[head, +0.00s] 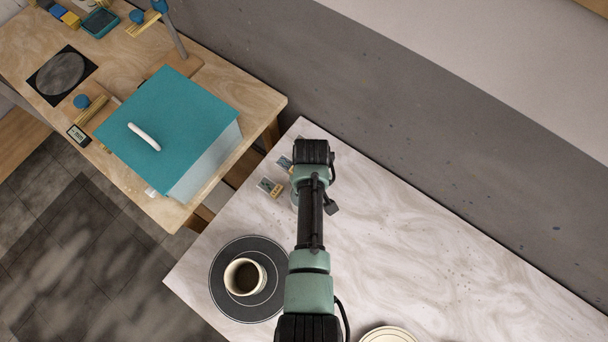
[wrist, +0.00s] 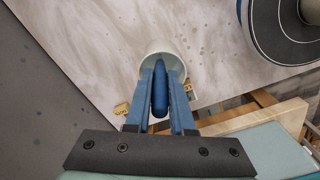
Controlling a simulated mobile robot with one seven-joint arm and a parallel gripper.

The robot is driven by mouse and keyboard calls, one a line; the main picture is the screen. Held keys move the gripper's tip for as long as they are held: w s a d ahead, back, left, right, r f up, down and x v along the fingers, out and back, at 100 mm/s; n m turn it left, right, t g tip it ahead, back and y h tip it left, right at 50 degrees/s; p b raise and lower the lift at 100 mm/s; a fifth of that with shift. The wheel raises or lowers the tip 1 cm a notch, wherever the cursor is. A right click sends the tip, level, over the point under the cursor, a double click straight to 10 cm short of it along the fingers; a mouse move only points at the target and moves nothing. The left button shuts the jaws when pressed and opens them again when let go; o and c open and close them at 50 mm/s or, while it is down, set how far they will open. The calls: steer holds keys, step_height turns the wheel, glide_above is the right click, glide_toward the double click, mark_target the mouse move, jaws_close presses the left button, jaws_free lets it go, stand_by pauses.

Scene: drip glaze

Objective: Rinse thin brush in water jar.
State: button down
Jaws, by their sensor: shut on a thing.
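My gripper (wrist: 161,78) is shut on the dark blue handle of the thin brush (wrist: 160,95) in the wrist view. The brush points away from the camera, and its bristle end is hidden behind the handle. A pale round water jar (wrist: 165,46) stands on the marble table, in line with the fingertips. The brush overlaps the jar's opening in this view. I cannot tell how deep the tip is or whether it touches the jar. In the head view my arm covers the gripper, the brush and most of the jar.
A cup (head: 245,277) stands on a dark round turntable (head: 217,292) on the marble table (head: 430,250). Small labelled blocks (head: 270,187) lie near the jar. A teal-lidded box (head: 165,115) sits on the wooden table (head: 225,85). The right part of the marble table is mostly clear.

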steer(key=shift+w+a+r, duration=0.1)
steer(key=shift+w+r, duration=0.05)
steer(key=shift+w, duration=0.05)
steer(key=shift+w+a+r, duration=0.15)
steer(key=shift+a, duration=0.1)
steer(key=shift+w+a+r, duration=0.2)
steer(key=shift+w, duration=0.05)
steer(key=shift+r, duration=0.1)
step_height(320, 180, up, 8)
steer(key=p, duration=0.6)
steer(key=shift+p, duration=0.35)
